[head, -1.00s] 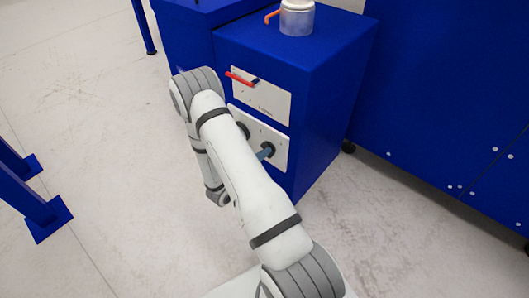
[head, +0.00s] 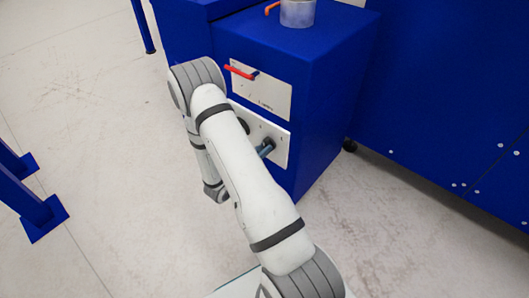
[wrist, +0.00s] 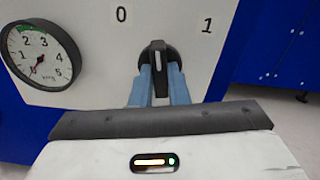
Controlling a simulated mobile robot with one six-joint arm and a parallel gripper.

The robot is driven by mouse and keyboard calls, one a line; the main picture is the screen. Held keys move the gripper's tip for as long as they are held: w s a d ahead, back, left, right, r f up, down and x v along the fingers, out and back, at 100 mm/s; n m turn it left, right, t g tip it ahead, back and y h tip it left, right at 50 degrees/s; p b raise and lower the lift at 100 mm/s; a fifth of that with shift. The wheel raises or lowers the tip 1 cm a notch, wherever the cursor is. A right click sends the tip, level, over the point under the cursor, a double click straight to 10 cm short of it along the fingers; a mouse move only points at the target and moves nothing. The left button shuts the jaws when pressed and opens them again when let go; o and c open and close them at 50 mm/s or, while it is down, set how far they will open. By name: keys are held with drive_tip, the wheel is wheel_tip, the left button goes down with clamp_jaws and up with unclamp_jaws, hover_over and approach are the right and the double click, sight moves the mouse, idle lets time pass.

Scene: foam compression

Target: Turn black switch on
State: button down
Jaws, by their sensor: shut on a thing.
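The black switch (wrist: 158,50) is a round rotary knob with a white line on its grip, on a pale panel (wrist: 100,70). In the wrist view the line points nearly straight up, between the 0 mark (wrist: 121,14) at upper left and the 1 mark (wrist: 207,25) at upper right. My gripper (wrist: 159,76) has its blue fingers on both sides of the knob's grip and is shut on it. In the head view my gripper (head: 264,150) shows as a small blue bit at the lower panel; my arm hides part of this panel.
A round gauge (wrist: 38,55) sits left of the switch. Above, the blue cabinet (head: 325,100) has a panel with a red handle (head: 240,72). A metal pot (head: 297,12) stands on top. A large blue unit (head: 440,90) is on the right. Floor at left is mostly clear.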

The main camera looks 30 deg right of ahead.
drive_tip(key=m+b, duration=0.7)
drive_tip(key=m, duration=0.3)
drive_tip(key=shift+f+b, duration=0.15)
drive_tip(key=shift+b, duration=0.25)
drive_tip(key=c, duration=1.8)
unclamp_jaws()
drive_tip(key=o, duration=1.4)
drive_tip(key=shift+a, duration=0.15)
drive_tip(key=v, duration=0.6)
drive_tip(key=shift+s+a, duration=0.15)
drive_tip(key=shift+a, duration=0.25)
